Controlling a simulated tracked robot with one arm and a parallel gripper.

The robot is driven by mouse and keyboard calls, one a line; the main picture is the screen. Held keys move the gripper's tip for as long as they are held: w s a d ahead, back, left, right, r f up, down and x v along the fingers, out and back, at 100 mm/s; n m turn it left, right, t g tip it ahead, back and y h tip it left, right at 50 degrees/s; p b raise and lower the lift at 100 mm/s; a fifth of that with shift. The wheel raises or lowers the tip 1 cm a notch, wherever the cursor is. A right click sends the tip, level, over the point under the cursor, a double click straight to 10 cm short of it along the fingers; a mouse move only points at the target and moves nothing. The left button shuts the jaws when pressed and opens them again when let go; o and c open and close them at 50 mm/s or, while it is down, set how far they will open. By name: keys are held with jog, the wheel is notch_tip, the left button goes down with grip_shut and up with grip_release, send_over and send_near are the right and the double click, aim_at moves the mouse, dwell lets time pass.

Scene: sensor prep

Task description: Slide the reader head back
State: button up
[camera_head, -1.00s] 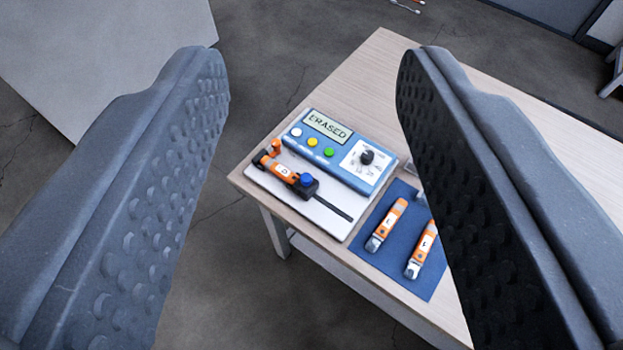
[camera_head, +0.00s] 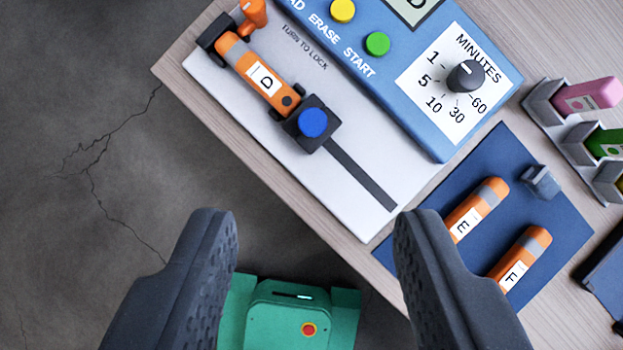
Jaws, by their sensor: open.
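The reader head is a dark block with a round blue top (camera_head: 313,122). It sits on a dark slot rail (camera_head: 362,176) in a pale base plate (camera_head: 338,205). It is up against the end of the orange sensor marked D (camera_head: 262,77), which lies in the cradle. The rail runs free from the head toward the lower right. An orange lever (camera_head: 252,14) stands at the cradle's far end. My gripper (camera_head: 315,225) is open and empty, its two fingers wide apart below the plate in the picture, touching nothing.
The blue control box (camera_head: 430,130) with buttons and a minutes dial (camera_head: 466,76) stands beside the plate. Orange sensors E (camera_head: 476,210) and F (camera_head: 520,258) lie on a blue mat (camera_head: 385,252). A grey rack (camera_head: 545,105) holds coloured pieces at right. Floor shows at left.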

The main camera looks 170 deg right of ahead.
aim_at(312, 127)
jog(key=shift+g, duration=0.5)
jog(key=x, duration=1.1)
jog(key=s+x, duration=0.1)
jog(key=x, duration=0.4)
jog(key=shift+d+f, duration=0.2)
jog(key=shift+f, duration=0.2)
grip_shut()
